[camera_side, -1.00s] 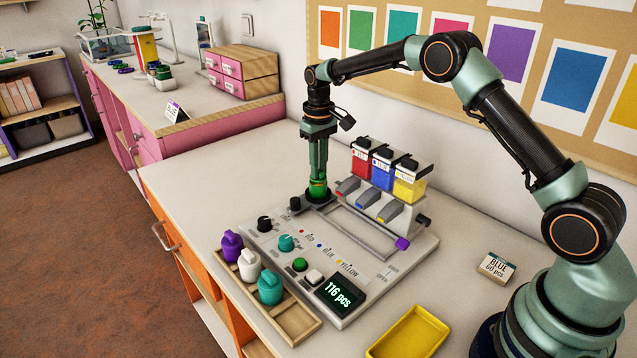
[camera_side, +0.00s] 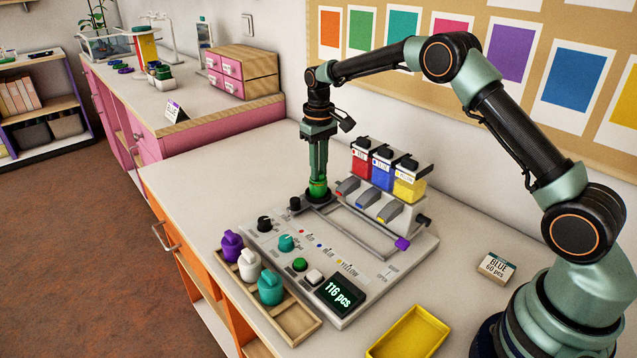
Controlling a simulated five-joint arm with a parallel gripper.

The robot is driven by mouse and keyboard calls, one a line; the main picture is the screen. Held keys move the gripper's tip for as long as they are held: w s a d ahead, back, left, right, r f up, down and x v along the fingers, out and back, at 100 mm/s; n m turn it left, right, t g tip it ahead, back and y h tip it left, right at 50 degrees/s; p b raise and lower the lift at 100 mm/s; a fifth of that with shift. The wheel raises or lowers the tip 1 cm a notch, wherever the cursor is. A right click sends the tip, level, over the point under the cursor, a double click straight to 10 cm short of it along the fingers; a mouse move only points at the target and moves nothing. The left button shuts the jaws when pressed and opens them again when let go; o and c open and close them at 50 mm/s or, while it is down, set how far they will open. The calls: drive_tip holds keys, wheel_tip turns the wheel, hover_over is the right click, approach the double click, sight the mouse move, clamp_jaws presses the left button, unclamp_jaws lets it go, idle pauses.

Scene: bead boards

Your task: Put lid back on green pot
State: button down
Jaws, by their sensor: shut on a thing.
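The green pot (camera_side: 318,191) stands upright on a dark round seat at the back left corner of the grey bead board (camera_side: 372,277). My gripper (camera_side: 318,181) points straight down over it, with its fingers shut at the pot's top. The green lid seems to be between the fingertips, at or on the pot's mouth. The fingers hide most of it, and I cannot tell whether it is fully seated.
Red, blue and yellow bead hoppers (camera_side: 381,172) stand just right of my gripper. Purple, white and teal pots (camera_side: 270,288) stand in a wooden rack at the front left.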

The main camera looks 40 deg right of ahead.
idle(0.4)
drive_tip(key=c, duration=0.8)
unclamp_jaws()
drive_tip(key=shift+o, duration=0.6)
drive_tip(key=o, duration=0.4)
drive_tip(key=shift+r, duration=3.5)
